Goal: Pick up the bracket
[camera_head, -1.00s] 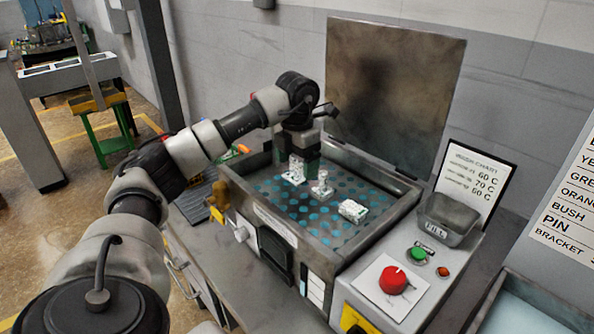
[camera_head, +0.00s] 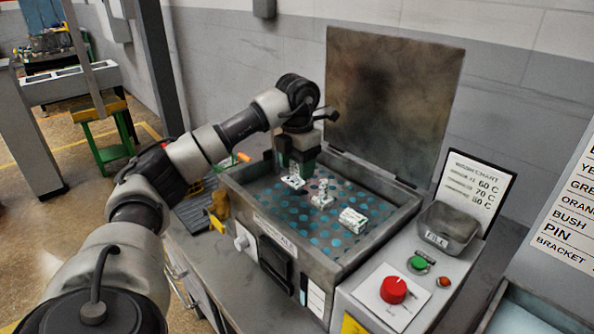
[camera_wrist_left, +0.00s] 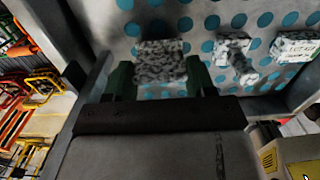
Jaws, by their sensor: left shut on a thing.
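The bracket (camera_head: 293,181) is a white and grey speckled piece at the left of the dotted tank of the washer. My left gripper (camera_head: 297,172) reaches down into the tank from above and is shut on it. In the left wrist view the bracket (camera_wrist_left: 160,66) sits between the two green fingers (camera_wrist_left: 160,80). Part of it is hidden by the fingers. I cannot tell whether it touches the tank floor. My right gripper is in neither view.
A speckled pin-like part (camera_head: 321,195) and a speckled block (camera_head: 353,220) lie to the right in the tank. The raised lid (camera_head: 392,100) stands behind. A small metal tray (camera_head: 449,228), a chart (camera_head: 475,187) and a red knob (camera_head: 394,290) are on the right.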

